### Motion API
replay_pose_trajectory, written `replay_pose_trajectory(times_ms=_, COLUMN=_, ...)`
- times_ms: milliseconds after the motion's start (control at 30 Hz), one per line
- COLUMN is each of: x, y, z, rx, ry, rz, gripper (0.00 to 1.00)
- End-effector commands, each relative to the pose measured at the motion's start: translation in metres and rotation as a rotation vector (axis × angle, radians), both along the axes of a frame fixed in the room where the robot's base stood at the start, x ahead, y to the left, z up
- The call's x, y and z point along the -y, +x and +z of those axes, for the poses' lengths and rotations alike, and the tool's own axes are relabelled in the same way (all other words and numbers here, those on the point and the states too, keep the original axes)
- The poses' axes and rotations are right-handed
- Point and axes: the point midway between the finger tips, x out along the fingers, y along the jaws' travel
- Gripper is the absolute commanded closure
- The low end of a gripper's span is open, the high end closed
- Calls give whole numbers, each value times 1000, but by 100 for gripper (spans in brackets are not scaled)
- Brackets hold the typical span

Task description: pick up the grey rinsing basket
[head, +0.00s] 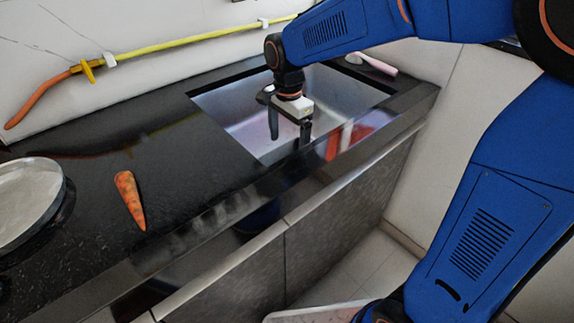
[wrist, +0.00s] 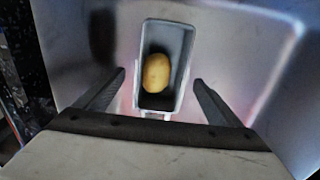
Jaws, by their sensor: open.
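The grey rinsing basket (wrist: 152,102) is a narrow rectangular tub in the sink, seen from above in the wrist view. A yellow-brown potato (wrist: 156,73) lies inside it. My gripper (head: 290,137) hangs in the sink opening in the head view, fingers pointing down. In the wrist view my gripper (wrist: 159,80) is open and empty, with one finger to the left and one to the right of the basket's near part. I see no clear contact, and the height gap cannot be told. I cannot make out the basket in the head view.
The steel sink (head: 240,112) is set in a black counter (head: 90,170), its walls around my gripper. A red patch (head: 345,141) shows at the sink's near right. A carrot (head: 130,200) and a round pan (head: 28,200) are on the left counter. A yellow hose (head: 180,43) runs along the wall.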

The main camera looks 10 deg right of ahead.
Motion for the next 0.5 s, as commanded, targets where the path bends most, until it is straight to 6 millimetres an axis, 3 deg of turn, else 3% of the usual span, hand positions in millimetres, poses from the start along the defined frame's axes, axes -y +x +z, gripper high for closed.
replay_pose_trajectory(times_ms=233, x=-1, y=0, z=-16, rx=-2, ry=-1, rz=0, gripper=12)
replay_pose_trajectory(times_ms=500, x=-3, y=1, z=-51, rx=-3, ry=-2, rz=0, gripper=12)
